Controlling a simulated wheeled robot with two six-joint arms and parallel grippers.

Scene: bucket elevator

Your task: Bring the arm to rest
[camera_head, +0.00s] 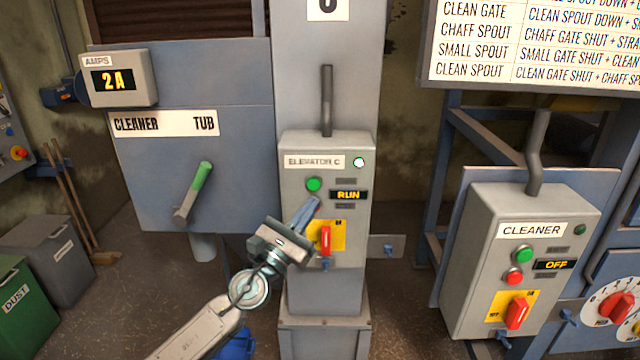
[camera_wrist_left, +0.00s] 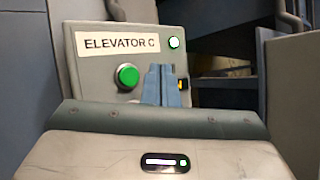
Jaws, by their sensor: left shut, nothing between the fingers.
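My left gripper (camera_head: 312,204) is shut and empty. Its fingertips are just in front of the ELEVATOR C box (camera_head: 295,220), below and beside the green button (camera_head: 313,184). The gripper hides the box's lower button. In the left wrist view the shut fingers (camera_wrist_left: 161,84) stand to the right of the green button (camera_wrist_left: 127,76); whether they touch the box I cannot tell. The box's display (camera_head: 348,195) reads RUN and its lamp (camera_head: 359,162) is lit white. The red rotary switch (camera_head: 325,240) on a yellow plate points up. My right gripper is not in view.
The CLEANER box (camera_head: 477,250) at right shows OFF. Bins, including a green DUST bin (camera_head: 25,312), stand at lower left.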

